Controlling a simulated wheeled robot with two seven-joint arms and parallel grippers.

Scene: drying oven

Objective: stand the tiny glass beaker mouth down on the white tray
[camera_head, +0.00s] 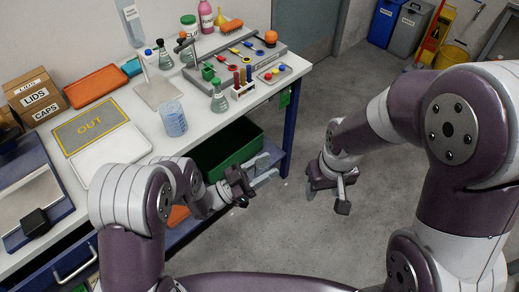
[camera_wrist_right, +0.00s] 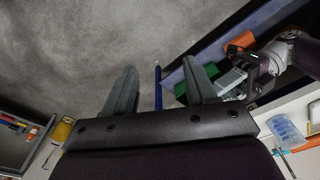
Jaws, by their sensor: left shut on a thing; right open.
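My left gripper (camera_head: 264,170) is beyond the bench's front edge, by the green bin. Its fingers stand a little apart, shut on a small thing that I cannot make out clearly. The left gripper also shows in the right wrist view (camera_wrist_right: 232,82). The white tray (camera_head: 110,155) lies on the bench, left of that gripper, and looks empty. I cannot pick out a tiny beaker for sure. My right gripper (camera_head: 335,195) is open and empty above the floor.
A yellow OUT mat (camera_head: 90,125) lies behind the tray. A balance (camera_head: 30,195) is at the left, and cardboard boxes (camera_head: 35,95) stand behind it. Flasks, a tube rack (camera_head: 242,85) and a stand (camera_head: 158,90) fill the back. The green bin (camera_head: 225,150) is below the bench edge.

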